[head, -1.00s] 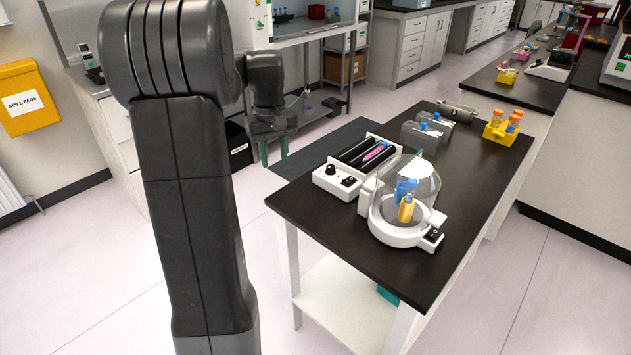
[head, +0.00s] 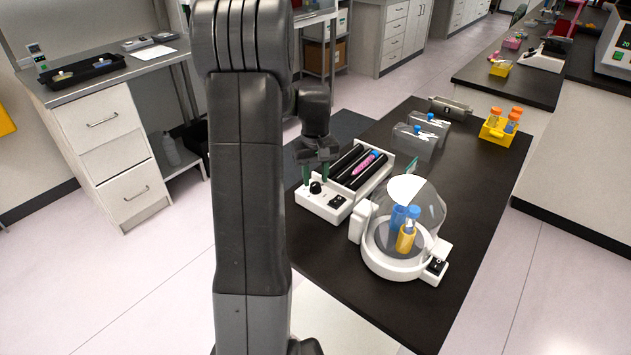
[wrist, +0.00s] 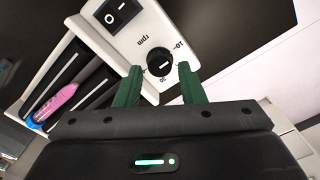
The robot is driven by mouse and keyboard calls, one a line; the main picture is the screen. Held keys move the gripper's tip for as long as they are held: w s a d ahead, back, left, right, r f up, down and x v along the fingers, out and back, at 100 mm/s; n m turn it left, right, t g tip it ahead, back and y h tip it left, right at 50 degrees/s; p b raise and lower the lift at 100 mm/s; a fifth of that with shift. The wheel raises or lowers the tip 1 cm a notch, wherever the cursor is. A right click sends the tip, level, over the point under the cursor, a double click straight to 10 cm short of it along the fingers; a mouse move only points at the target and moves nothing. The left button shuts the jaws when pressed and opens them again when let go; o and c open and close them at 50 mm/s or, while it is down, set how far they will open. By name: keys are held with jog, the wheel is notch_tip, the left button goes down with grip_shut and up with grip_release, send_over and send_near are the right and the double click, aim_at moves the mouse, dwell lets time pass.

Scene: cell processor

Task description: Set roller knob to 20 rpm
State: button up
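The black roller knob (head: 316,187) is on the white front panel of the roller device (head: 318,204). In the wrist view the knob (wrist: 160,62) has a short white mark on its face, with "rpm", "10" and "30" printed around it; exactly which value the mark points to I cannot tell. My gripper (head: 316,174) is over the panel at the knob. In the wrist view its green fingers (wrist: 159,68) are apart, one on each side of the knob, with a visible gap to it. A pink-filled tube (head: 364,161) lies on the black rollers.
A black rocker switch (wrist: 123,14) sits beside the knob on the same panel. A clear-domed device (head: 388,265) with blue and yellow tubes stands to the right. Clear boxes (head: 413,140) and a yellow tube rack (head: 497,133) are farther back.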

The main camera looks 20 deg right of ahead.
jog(key=shift+f, duration=1.05)
jog(key=c, duration=0.7)
jog(key=shift+m, duration=0.4)
jog(key=m, duration=0.5)
jog(key=shift+m+p, duration=0.3)
jog(key=m, duration=0.5)
jog(key=shift+m, duration=0.3)
